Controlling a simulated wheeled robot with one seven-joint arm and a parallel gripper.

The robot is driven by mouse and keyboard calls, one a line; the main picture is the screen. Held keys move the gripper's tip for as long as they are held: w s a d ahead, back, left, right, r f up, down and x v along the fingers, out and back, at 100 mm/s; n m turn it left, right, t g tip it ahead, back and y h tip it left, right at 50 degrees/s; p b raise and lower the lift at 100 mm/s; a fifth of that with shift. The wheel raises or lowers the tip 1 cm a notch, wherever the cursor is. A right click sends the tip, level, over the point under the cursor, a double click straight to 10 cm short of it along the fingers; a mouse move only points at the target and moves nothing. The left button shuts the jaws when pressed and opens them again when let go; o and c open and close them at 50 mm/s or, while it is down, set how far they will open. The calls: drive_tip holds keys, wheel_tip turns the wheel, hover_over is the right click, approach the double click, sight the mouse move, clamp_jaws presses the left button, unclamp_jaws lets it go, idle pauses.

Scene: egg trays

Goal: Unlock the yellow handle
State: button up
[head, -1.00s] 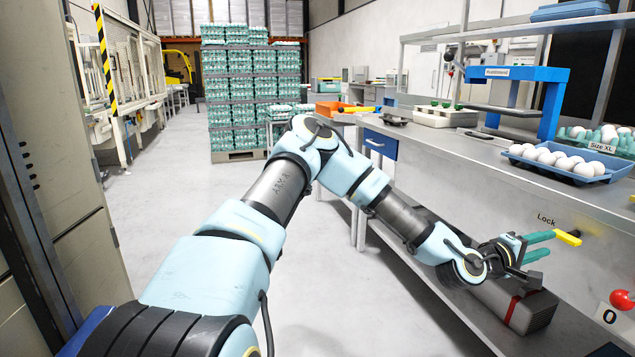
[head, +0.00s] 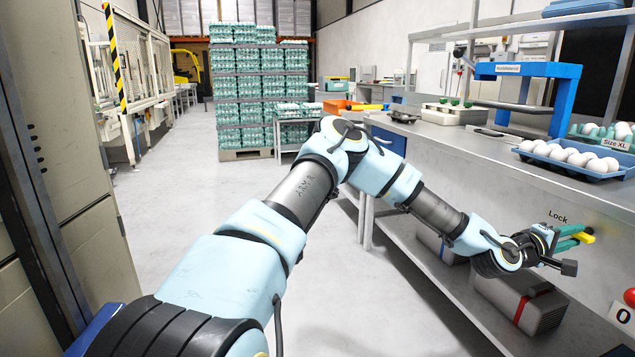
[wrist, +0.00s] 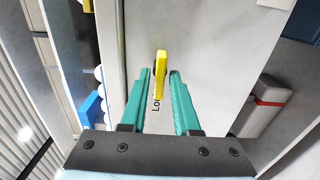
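In the wrist view the yellow handle (wrist: 161,75) stands between the tips of my two green fingers, with a gap on each side. My gripper (head: 574,237) is at the handle, and its fingers partly hide the handle in the head view. My gripper (wrist: 161,72) is open, and neither finger visibly touches the handle. The handle's mount on the panel is mostly hidden.
A red knob (head: 630,297) above a "0" sign is at the right edge. A blue tray of white eggs (head: 540,160) lies on the bench above. The floor left of the bench is clear.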

clamp_jaws()
drive_tip(key=shift+n+b, duration=0.8)
drive_tip(key=shift+n, duration=1.6)
